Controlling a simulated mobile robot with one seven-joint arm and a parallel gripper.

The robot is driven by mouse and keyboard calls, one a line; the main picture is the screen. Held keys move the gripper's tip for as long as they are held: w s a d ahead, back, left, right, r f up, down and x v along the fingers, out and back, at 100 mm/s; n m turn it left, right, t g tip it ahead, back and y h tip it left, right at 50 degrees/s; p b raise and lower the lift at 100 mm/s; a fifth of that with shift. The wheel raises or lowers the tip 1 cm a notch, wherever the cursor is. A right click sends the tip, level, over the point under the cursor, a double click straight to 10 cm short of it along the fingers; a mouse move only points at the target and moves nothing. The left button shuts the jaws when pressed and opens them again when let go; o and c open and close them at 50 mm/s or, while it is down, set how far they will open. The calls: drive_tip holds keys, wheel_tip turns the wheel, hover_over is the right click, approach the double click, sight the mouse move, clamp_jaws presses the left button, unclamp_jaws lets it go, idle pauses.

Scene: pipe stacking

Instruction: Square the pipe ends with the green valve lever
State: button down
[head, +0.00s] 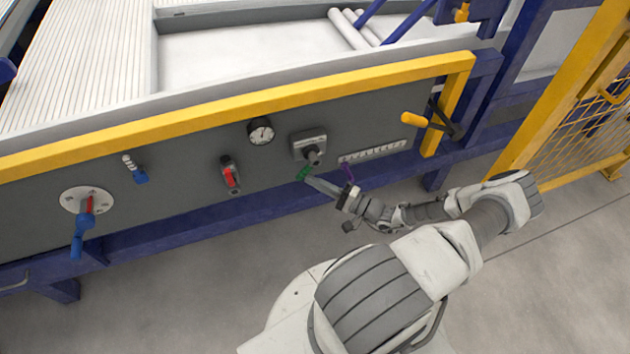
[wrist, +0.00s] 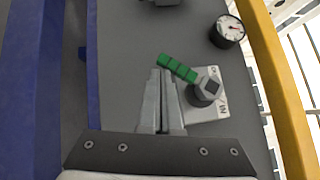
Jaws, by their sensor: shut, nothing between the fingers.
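The green valve lever (head: 303,173) sits on the dark grey panel, attached at a valve body (head: 313,153) with a light plate. In the wrist view the green lever (wrist: 178,67) runs slantwise from the dark valve hub (wrist: 208,86). My gripper (head: 312,181) is at the lever in the head view. In the wrist view my gripper (wrist: 160,75) is shut and empty, its fingertips just beside the lever; I cannot tell whether they touch it. Several white pipes (head: 350,28) lie at the top of the machine bed in the head view.
Yellow mesh fencing (head: 590,110) stands right.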

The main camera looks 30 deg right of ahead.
drive_tip(key=s+d+f+b, duration=0.2)
drive_tip(key=s+d+f, duration=0.4)
drive_tip(key=s, duration=0.3)
drive_tip(key=shift+d+f, duration=0.3)
drive_tip(key=shift+f, duration=0.25)
